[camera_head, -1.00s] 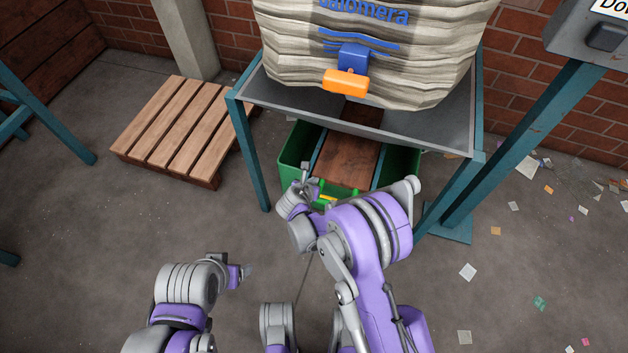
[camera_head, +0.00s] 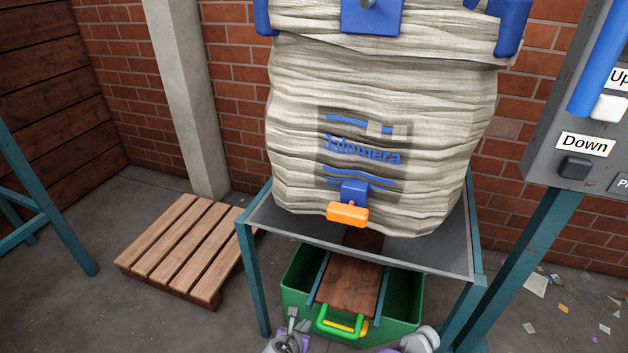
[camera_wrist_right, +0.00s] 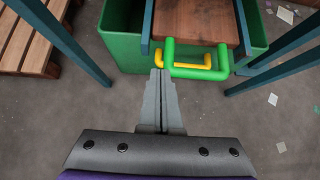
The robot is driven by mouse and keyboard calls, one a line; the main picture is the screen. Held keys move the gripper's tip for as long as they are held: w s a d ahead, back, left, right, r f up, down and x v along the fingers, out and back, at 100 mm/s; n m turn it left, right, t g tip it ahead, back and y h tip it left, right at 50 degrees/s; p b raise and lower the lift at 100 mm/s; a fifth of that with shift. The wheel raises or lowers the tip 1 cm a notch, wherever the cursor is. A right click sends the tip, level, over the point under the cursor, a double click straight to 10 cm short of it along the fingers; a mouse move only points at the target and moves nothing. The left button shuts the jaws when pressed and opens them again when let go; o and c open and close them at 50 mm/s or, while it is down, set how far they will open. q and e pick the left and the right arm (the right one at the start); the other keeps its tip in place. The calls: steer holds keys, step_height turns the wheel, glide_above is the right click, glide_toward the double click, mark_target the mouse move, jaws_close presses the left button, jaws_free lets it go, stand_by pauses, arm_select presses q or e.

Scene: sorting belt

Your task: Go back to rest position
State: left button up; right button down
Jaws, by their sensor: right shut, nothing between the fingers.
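My right gripper (camera_head: 294,322) shows at the bottom of the head view, in front of the green bin under the metal stand. In the right wrist view its fingers (camera_wrist_right: 158,78) are together and empty. Their tips appear close to a green handle (camera_wrist_right: 196,60) with a yellow one (camera_wrist_right: 194,66) beside it; I cannot tell whether they touch. The same green handle (camera_head: 340,322) shows at the front of the wooden board in the head view. My left gripper is out of view.
A large bag (camera_head: 390,110) with an orange handle (camera_head: 347,214) sits on the metal stand (camera_head: 262,213). The green bin (camera_head: 400,325) is beneath, around a wooden board (camera_head: 350,285). A pallet (camera_head: 185,245) lies left. A control box (camera_head: 560,120) stands right.

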steer(key=s+d+r+m+g+y, duration=0.1)
steer(key=s+d+r+m+g, duration=0.1)
steer(key=s+d+r+m, duration=0.5)
steer(key=s+d+r+m+g, duration=0.1)
steer(key=s+d+r+m, duration=0.3)
steer(key=d+m, duration=0.5)
steer(key=s+d+r+m+g+y, duration=0.1)
steer(key=s+d+r+m, duration=0.15)
steer(key=s+m, duration=0.55)
steer(key=s+d+r+m+g+y, duration=0.1)
steer(key=s+d+r+m, duration=0.15)
steer(key=s+m, duration=0.6)
arm_select(q)
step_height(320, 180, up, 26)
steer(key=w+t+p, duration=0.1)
steer(key=p, duration=2.2)
arm_select(e)
step_height(320, 180, up, 26)
steer(key=w+t, duration=0.1)
steer(key=w, duration=0.1)
steer(key=shift+f, duration=0.15)
